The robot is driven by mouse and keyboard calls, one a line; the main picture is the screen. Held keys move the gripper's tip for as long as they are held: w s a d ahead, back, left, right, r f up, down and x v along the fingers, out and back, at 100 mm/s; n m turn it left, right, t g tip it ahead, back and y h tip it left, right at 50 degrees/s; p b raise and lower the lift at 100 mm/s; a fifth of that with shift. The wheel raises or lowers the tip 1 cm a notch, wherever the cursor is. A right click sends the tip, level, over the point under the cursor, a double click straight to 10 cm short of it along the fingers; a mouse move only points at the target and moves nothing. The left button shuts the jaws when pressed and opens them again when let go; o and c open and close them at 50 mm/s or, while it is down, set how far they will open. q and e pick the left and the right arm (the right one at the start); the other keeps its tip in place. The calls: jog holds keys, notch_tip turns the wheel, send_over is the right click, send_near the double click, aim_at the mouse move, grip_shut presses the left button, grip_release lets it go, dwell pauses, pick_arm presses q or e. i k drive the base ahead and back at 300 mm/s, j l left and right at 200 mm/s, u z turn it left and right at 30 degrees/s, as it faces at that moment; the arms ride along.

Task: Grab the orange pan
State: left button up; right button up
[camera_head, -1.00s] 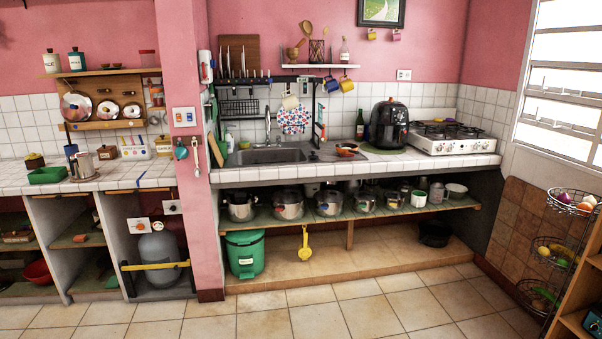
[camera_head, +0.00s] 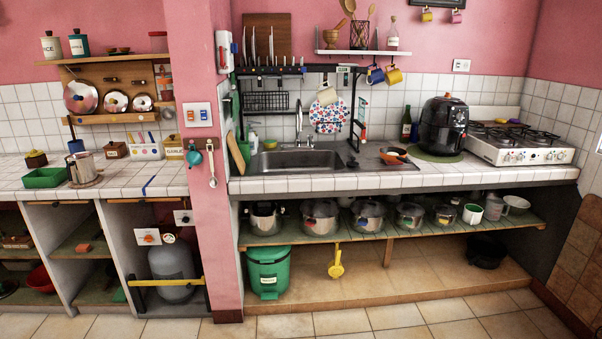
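A small orange pan (camera_head: 398,152) with a dark handle lies on the drainboard to the right of the sink (camera_head: 298,160). It is small in the picture, so its exact tilt is hard to tell. It sits left of the black air fryer (camera_head: 443,128). Neither of my grippers is in view.
The tiled counter (camera_head: 330,184) runs along the wall, with a gas stove (camera_head: 520,146) at the right. Several pots stand on the open shelf (camera_head: 300,238) below, and a green bin (camera_head: 268,274) stands beneath it. The tiled floor (camera_head: 390,322) in front is clear.

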aim_at(383, 150)
jog(key=i, duration=1.35)
